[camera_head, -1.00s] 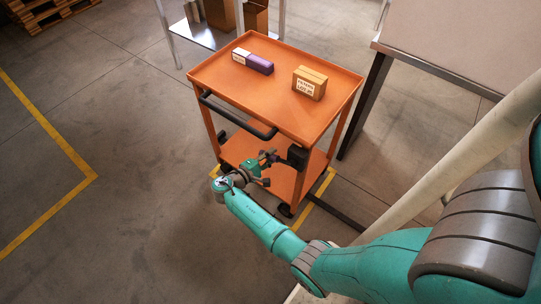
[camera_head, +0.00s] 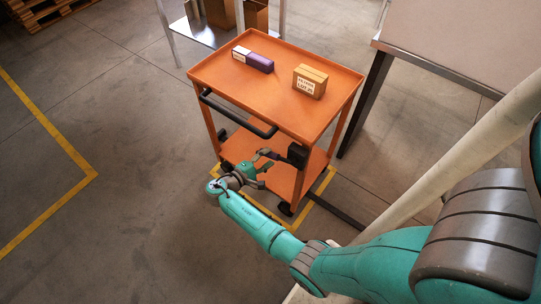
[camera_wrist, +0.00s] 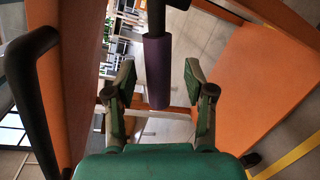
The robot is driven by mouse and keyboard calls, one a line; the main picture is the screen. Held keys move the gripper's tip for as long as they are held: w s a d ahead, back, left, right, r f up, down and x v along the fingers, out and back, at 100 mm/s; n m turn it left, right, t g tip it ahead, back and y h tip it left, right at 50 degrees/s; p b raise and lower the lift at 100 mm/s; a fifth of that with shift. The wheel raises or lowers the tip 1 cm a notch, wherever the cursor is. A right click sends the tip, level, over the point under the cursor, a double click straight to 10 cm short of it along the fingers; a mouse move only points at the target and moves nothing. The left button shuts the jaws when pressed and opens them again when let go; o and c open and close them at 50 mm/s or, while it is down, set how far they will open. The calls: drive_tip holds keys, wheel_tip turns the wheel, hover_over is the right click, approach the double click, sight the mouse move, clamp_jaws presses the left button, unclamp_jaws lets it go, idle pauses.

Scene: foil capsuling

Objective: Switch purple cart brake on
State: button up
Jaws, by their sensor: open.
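The orange cart (camera_head: 262,98) stands with a black push handle (camera_head: 238,115) on its near side. A black brake housing (camera_head: 297,156) is on its right front post, with a lever reaching left from it. The lever's purple grip (camera_wrist: 157,72) shows in the wrist view, lined up in the gap between my fingers. In the head view the lever (camera_head: 268,153) is just above my gripper (camera_head: 262,176). My gripper, also in the wrist view (camera_wrist: 159,78), is open and empty. I cannot tell whether a finger touches the grip.
A purple-and-white box (camera_head: 253,60) and a cardboard box (camera_head: 310,82) lie on the cart's top. The lower shelf (camera_head: 235,147) is behind my gripper. A table (camera_head: 460,45) stands at the right. The floor to the left is clear.

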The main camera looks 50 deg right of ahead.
drive_tip(key=v, duration=0.9)
drive_tip(key=shift+a, duration=0.3)
drive_tip(key=shift+f, duration=0.15)
drive_tip(key=s+a+f+n+t+y, duration=0.25)
drive_tip(key=s+f+t+y, duration=0.5)
drive_tip(key=s+f, duration=0.75)
drive_tip(key=s+a+r+y, duration=0.2)
drive_tip(key=s+a+y, duration=0.15)
drive_tip(key=s, duration=0.35)
drive_tip(key=s+a+r+m+t+y, duration=0.1)
drive_tip(key=s+a+r+t, duration=0.2)
drive_tip(key=r, duration=0.8)
drive_tip(key=s+a+r+m+t+y, duration=0.2)
drive_tip(key=s+r, duration=0.3)
drive_tip(key=r, duration=0.6)
drive_tip(key=s+a+r+m+t+y, duration=0.2)
drive_tip(key=s+a+r+t, duration=0.1)
drive_tip(key=r, duration=0.8)
drive_tip(key=shift+s+a+r+t, duration=0.3)
drive_tip(key=shift+s+a+t, duration=0.1)
drive_tip(key=shift+t, duration=0.25)
drive_tip(key=shift+m, duration=0.25)
